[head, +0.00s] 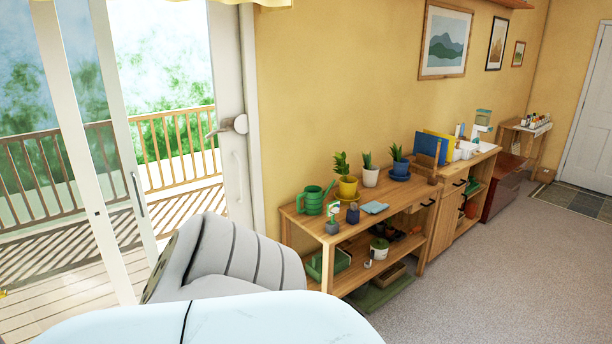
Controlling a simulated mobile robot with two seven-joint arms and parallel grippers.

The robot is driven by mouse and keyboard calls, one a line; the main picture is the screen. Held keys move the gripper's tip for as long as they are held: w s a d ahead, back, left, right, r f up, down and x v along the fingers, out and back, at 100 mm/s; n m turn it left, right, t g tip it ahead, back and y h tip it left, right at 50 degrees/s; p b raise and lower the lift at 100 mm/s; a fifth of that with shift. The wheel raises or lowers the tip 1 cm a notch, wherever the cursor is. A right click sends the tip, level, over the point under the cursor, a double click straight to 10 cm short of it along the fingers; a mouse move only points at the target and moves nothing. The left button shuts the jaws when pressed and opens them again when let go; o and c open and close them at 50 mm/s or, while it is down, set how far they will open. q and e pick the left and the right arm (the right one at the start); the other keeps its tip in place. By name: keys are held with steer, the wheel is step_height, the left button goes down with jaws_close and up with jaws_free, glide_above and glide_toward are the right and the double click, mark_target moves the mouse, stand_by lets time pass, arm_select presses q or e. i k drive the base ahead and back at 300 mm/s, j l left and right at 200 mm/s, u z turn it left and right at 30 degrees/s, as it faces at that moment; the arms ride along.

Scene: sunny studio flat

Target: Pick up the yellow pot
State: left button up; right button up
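The yellow pot (348,187) stands upright on the top of a wooden shelf bench (300,215) along the yellow wall. A leafy green plant (341,163) grows in it. A green watering can (313,199) is to its left and a white pot (370,177) with a plant is to its right. Neither of my grippers shows in the head view. The bench is some way off, beyond pale rounded shapes at the bottom of the picture.
A blue pot (401,167), a folded blue cloth (374,207) and small pots share the bench top. Open carpet (490,270) lies in front and to the right.

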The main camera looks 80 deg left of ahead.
mark_target(347, 185)
steer(key=u, duration=2.35)
steer(key=i+l+u, duration=0.2)
steer(key=i, duration=0.25)
steer(key=i+l+u, duration=0.2)
steer(key=i, duration=0.2)
steer(key=i+l+u, duration=0.25)
steer(key=i, duration=0.15)
